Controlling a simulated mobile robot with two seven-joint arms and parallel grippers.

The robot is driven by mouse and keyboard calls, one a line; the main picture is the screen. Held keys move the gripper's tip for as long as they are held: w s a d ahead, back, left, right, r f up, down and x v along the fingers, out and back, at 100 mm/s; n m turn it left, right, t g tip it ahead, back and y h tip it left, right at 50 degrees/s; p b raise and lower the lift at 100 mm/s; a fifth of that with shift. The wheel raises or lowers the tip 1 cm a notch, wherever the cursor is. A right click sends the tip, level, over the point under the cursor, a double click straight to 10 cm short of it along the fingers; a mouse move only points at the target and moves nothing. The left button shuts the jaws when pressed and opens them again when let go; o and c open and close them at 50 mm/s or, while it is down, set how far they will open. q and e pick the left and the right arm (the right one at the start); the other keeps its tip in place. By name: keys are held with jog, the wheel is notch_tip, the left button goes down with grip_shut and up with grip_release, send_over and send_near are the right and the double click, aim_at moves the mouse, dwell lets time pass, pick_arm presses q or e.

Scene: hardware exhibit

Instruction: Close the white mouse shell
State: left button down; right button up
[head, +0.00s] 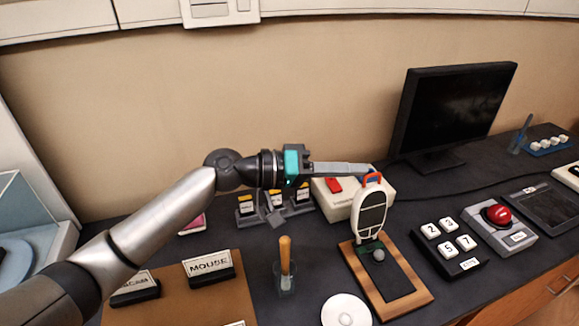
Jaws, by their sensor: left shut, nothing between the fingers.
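The white mouse shell (372,213) stands raised, nearly upright, at the far end of a wooden base (421,293) with a dark pad. Its dark panels face me, and an orange piece shows at its top. A grey ball (379,255) and a green board (366,249) show at its foot. My left gripper (367,170) is shut and empty. It reaches in from the left, with its fingertips at or just behind the top of the shell; I cannot tell whether they touch. My right gripper is out of view.
A white box with a red button (334,185) stands behind the shell, below my gripper. A keypad (447,250) and a red push button (498,214) stand to the right. A screwdriver in a glass (285,277), a white disc (345,311) and a MOUSE sign (209,267) are left of the base.

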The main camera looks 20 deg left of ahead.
pick_arm(q)
jog(key=v, duration=1.3)
